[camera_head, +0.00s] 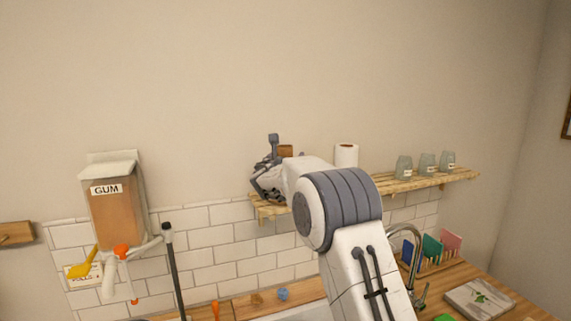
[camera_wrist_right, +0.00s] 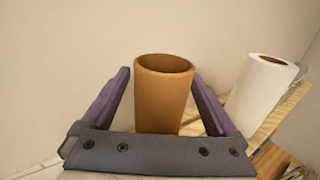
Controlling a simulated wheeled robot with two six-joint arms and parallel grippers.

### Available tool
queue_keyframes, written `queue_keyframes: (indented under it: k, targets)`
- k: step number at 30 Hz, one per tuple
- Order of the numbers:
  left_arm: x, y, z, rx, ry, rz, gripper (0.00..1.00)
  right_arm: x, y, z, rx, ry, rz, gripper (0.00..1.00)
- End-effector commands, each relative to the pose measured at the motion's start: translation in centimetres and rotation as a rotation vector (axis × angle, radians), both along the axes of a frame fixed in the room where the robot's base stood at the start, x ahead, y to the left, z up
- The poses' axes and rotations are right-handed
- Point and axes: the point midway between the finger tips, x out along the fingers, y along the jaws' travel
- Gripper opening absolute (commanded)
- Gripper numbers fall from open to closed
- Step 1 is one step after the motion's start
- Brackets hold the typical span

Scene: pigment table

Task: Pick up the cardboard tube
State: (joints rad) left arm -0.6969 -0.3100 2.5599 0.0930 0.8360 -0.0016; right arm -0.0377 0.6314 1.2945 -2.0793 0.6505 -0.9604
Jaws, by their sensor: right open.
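The cardboard tube (camera_wrist_right: 162,97) is brown, hollow and upright in the right wrist view, standing between the two purple fingers of my right gripper (camera_wrist_right: 162,95). The fingers are spread, with a visible gap on each side of the tube. In the head view the tube (camera_head: 286,151) shows as a small brown patch above the wall shelf, mostly hidden behind my right gripper (camera_head: 268,165) and arm. The tube's base is hidden by the gripper body in the wrist view. My left gripper is not in view.
A white paper roll (camera_head: 346,155) stands on the wooden shelf (camera_head: 410,185) right of the tube; the roll is also in the wrist view (camera_wrist_right: 262,92). Several glass jars (camera_head: 404,168) stand farther right. A gum dispenser (camera_head: 113,205) hangs at left. A faucet (camera_head: 409,240) rises below the shelf.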

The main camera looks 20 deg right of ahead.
Motion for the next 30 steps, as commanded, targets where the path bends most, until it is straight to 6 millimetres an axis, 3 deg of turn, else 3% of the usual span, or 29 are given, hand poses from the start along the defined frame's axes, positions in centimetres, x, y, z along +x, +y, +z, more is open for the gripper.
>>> queue_keyframes:
  k: [7, 8, 14, 15, 23, 30]
  targets:
    - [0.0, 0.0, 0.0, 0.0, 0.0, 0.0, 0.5, 0.2, -0.1, -0.1, 0.001, 0.0, 0.0, 0.94]
    - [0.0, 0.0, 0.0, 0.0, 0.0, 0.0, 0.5, 0.2, -0.1, -0.1, 0.001, 0.0, 0.0, 0.86]
    - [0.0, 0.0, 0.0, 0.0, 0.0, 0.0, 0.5, 0.1, -0.1, -0.1, 0.001, 0.0, 0.0, 0.1]
    - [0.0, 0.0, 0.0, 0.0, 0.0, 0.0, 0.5, 0.1, -0.1, 0.0, 0.0, -0.001, 0.0, 0.07]
    - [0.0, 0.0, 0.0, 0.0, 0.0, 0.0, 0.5, 0.1, -0.1, 0.3, 0.001, -0.003, -0.001, 0.06]
    - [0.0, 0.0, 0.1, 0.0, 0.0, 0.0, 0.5, 0.1, -0.1, 4.6, 0.003, -0.007, -0.001, 0.06]
